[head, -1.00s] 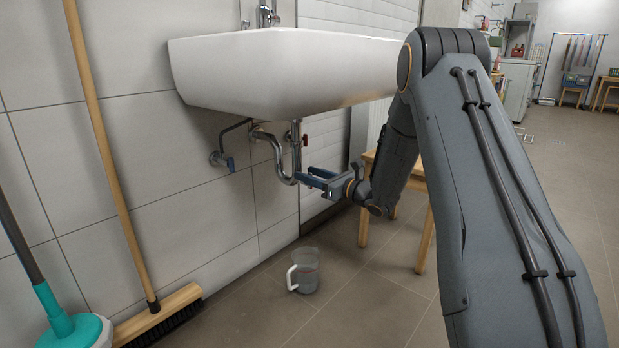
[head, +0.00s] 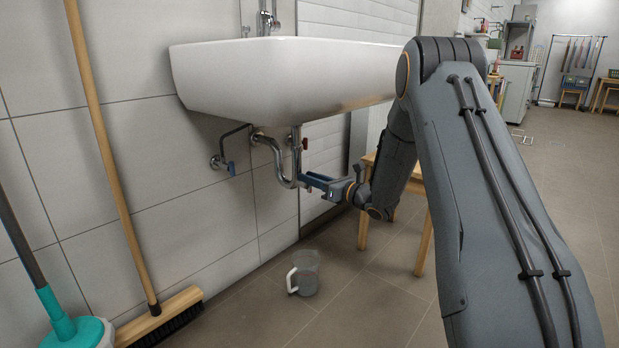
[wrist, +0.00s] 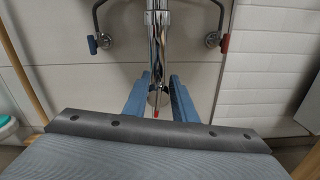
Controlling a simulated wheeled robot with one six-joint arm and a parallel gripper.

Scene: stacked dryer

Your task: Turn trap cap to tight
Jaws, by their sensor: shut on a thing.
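The chrome trap (head: 282,165) hangs under the white sink, with its U-bend at the bottom; it also shows in the wrist view (wrist: 157,40). My gripper (head: 306,181) reaches in from the right at the bottom of the bend. In the wrist view its two blue fingers (wrist: 158,92) stand on either side of a round chrome part, which looks like the trap cap (wrist: 154,98). The gripper is shut on it. The fingers and pipe hide much of the cap, and its tightness cannot be told.
The sink (head: 270,80) overhangs the trap. A valve with a blue handle (wrist: 92,45) is left of the pipe, and one with a red handle (wrist: 225,44) is right. A jug (head: 304,272) stands on the floor below. A broom (head: 110,150) leans at left.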

